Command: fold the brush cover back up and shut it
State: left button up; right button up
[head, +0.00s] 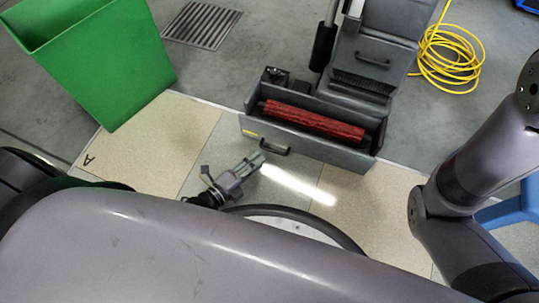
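The grey floor machine has its brush cover (320,152) folded down at the front, which leaves the red brush roller (312,120) exposed in its housing. A dark handle (269,147) sits on the left part of the cover's outer face, near a small yellow label. My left gripper (257,160) is just below and left of this handle, its fingertips pointing up and right towards it. The fingers look close together; I cannot tell whether they are open or touch the handle. My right arm shows at the right edge, but its gripper is out of view.
A green bin (98,70) stands at the upper left, near a floor grate (202,25). A coiled yellow cable (448,55) lies right of the machine. A blue object (505,211) is partly hidden behind my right arm. The tiles left of the machine are clear.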

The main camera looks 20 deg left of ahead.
pick_arm(q)
jog(key=b+x, duration=0.2)
jog(key=x, duration=0.3)
jog(key=shift+s+f, duration=0.1)
jog(key=shift+f, duration=0.1)
jog(key=shift+b+x, duration=0.3)
jog(key=shift+x, duration=0.45)
jog(key=shift+r, duration=0.15)
grip_shut()
